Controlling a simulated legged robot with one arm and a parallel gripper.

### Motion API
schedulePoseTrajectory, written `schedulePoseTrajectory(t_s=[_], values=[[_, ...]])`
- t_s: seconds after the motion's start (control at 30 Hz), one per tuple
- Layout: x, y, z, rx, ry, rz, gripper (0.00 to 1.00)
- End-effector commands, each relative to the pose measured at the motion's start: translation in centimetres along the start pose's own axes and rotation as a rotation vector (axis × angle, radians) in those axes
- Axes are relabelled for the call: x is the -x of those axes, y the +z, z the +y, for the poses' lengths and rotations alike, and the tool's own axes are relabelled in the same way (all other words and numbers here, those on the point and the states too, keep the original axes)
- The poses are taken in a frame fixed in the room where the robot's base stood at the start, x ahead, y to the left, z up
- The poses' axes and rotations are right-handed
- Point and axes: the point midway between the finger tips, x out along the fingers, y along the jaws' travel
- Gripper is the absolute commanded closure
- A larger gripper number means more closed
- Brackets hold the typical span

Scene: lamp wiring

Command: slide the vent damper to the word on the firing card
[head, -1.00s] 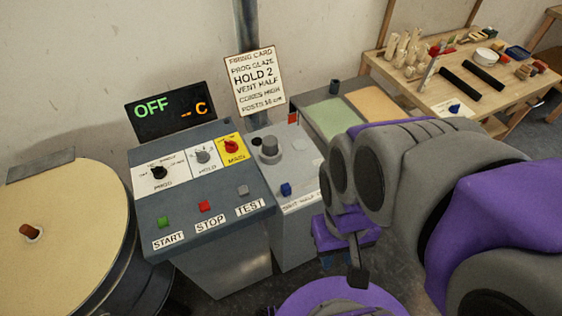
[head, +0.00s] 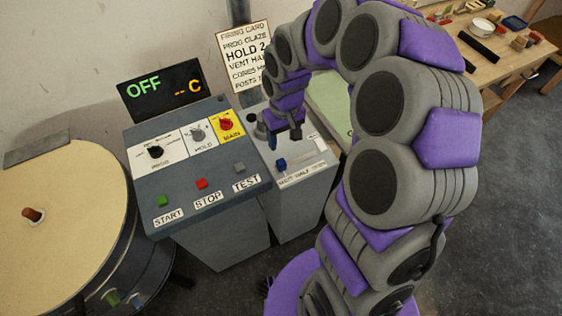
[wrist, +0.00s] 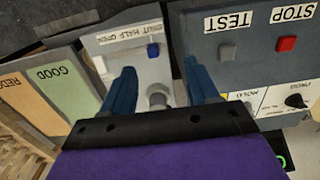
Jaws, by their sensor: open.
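The vent damper is a blue knob (head: 281,163) on the pale box, above a label strip (head: 302,175) that reads SHUT HALF OPEN. The knob stands near the SHUT end, at the left in the head view. It also shows upright in the wrist view (wrist: 153,50). The firing card (head: 246,57) on the post reads VENT HALF, its right side partly hidden by my arm. My gripper (head: 285,138) is open and empty, above the pale box. In the wrist view its blue fingers (wrist: 158,80) are spread, with the damper knob beyond them, apart.
A grey round knob (wrist: 157,98) stands on the pale box, between my fingers in the wrist view. The kiln panel (head: 190,175) with START, STOP and TEST buttons is beside it. Green GOOD (wrist: 60,92) and orange trays lie on the other side. A round kiln lid (head: 60,205) is at left.

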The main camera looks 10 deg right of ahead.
Motion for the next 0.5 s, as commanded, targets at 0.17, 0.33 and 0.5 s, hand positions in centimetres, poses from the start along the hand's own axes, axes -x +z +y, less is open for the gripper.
schedulePoseTrajectory(t_s=[0.17,0.33,0.5], values=[[-4.3,-4.0,1.4,0.000,0.008,0.009,0.40],[-7.0,-6.1,2.5,-0.002,0.020,0.022,0.40],[-8.1,-6.7,2.9,-0.004,0.026,0.025,0.40]])
